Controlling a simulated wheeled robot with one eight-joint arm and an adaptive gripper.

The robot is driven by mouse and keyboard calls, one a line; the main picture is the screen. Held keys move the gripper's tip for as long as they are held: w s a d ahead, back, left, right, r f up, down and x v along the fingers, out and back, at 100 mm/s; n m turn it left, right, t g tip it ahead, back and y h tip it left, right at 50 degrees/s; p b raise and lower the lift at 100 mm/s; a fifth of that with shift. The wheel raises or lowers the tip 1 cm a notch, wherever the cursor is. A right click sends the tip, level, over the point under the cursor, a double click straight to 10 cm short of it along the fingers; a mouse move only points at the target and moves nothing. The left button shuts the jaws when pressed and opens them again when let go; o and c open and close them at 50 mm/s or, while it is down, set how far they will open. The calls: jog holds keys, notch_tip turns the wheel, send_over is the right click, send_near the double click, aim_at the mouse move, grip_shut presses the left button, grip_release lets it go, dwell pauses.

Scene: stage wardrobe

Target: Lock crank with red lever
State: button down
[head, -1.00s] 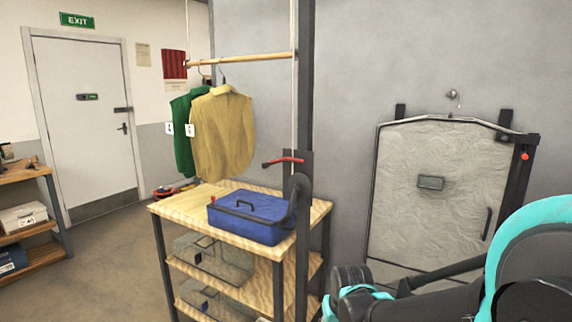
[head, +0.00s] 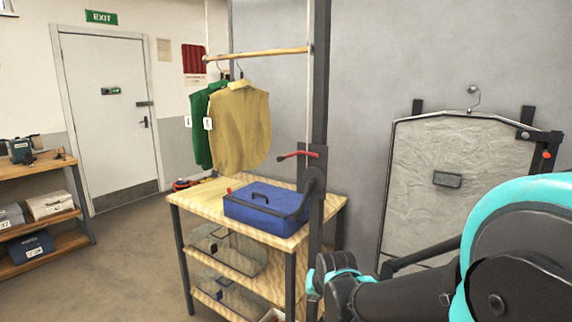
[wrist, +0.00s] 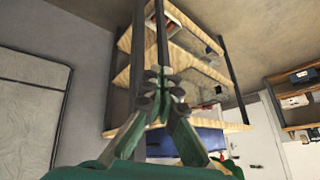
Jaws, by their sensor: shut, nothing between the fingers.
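The red lever (head: 298,155) sticks out to the left from a dark plate on the upright post, near level, above the wooden cart in the head view. The dark crank (head: 309,183) is on the same post just below it, its arm slanting down beside the blue case (head: 262,205). My gripper (wrist: 158,77) is shut and empty in the wrist view, pointing toward the cart and post, apart from the lever. I cannot make out the lever or crank in the wrist view. My gripper's fingers are not clear in the head view.
A yellow shirt (head: 238,125) and a green shirt (head: 198,128) hang from a wooden bar (head: 255,55) above the cart (head: 190,195). A framed grey panel (head: 450,195) stands at the wall on the right. A shelf (head: 45,165) is at the left. The floor between is clear.

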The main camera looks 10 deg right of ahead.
jog(key=w+r+m+t, duration=0.4)
jog(key=w+r+m, duration=0.1)
jog(key=r, duration=0.4)
jog(key=w+r+m+t, duration=0.4)
jog(key=w+r+m, duration=0.1)
jog(key=r, duration=0.5)
jog(key=w+r+m+t, duration=0.5)
jog(key=w+r+m, duration=0.1)
jog(key=r, duration=0.3)
jog(key=shift+a+r+m, duration=0.2)
jog(key=shift+a+m, duration=0.1)
jog(key=shift+m, duration=0.1)
jog(key=shift+w, duration=0.15)
send_near(289, 155)
jog(key=w+f, duration=0.2)
jog(key=w, duration=0.2)
jog(key=shift+w+a+r, duration=0.3)
jog(key=shift+w+a, duration=0.15)
jog(key=shift+w, duration=0.05)
jog(key=shift+w+a+r, duration=0.3)
jog(key=shift+w+a, duration=0.15)
jog(key=shift+w, duration=0.1)
